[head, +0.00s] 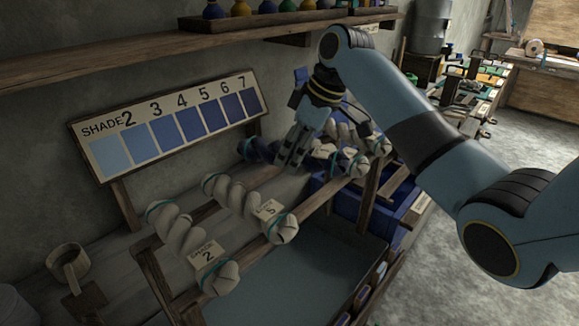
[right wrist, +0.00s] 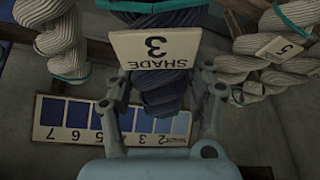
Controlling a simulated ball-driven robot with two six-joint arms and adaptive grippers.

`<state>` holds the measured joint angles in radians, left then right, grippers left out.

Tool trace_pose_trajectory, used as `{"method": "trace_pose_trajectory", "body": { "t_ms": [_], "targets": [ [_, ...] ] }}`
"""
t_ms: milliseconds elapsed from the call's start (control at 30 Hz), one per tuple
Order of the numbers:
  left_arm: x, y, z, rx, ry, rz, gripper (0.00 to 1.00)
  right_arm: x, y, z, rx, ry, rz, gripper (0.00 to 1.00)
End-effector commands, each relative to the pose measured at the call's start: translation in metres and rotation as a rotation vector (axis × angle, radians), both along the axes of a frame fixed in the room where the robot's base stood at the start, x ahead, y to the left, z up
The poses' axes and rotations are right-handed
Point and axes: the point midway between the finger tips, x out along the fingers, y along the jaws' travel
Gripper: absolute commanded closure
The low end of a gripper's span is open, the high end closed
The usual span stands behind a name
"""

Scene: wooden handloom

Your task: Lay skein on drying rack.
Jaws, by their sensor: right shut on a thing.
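My right gripper (head: 290,152) is shut on a dark blue skein (head: 258,149) over the wooden drying rack (head: 320,207). Pale twisted skeins lie across the rails: one tagged 2 (head: 175,228), one tagged 5 (head: 228,195), and more beyond the gripper (head: 345,160). My left gripper is not in view.
A shade board (head: 165,125) with blue swatches stands behind the rack. A wall shelf (head: 150,55) with small jars runs above. Blue bins (head: 340,205) sit right of the rack. Pale skeins flank the held one closely.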

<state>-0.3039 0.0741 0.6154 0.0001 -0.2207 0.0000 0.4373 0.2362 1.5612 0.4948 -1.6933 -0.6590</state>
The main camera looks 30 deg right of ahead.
Motion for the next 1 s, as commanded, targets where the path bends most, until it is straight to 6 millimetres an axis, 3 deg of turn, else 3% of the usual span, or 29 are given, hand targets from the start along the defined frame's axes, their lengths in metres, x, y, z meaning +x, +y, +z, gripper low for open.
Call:
{"method": "trace_pose_trajectory", "body": {
  "t_ms": [133, 400, 767, 800, 933, 1000],
  "targets": [
    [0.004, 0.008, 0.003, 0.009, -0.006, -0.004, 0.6, 0.002, 0.007, -0.008, -0.001, 0.0, 0.001, 0.89],
    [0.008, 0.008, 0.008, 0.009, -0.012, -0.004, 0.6, 0.002, 0.007, -0.043, -0.001, 0.001, 0.0, 0.89],
    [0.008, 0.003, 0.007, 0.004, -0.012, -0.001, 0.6, 0.002, 0.007, -0.047, -0.001, -0.001, 0.001, 0.89],
    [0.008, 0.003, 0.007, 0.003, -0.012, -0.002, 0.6, 0.002, 0.007, -0.047, -0.001, -0.001, 0.001, 0.41],
    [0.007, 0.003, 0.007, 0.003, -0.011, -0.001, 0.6, 0.002, 0.007, -0.047, -0.001, -0.001, 0.001, 0.24],
    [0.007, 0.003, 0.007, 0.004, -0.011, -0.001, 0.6, 0.002, 0.007, -0.047, -0.001, -0.001, 0.001, 0.23]
  ]
}}
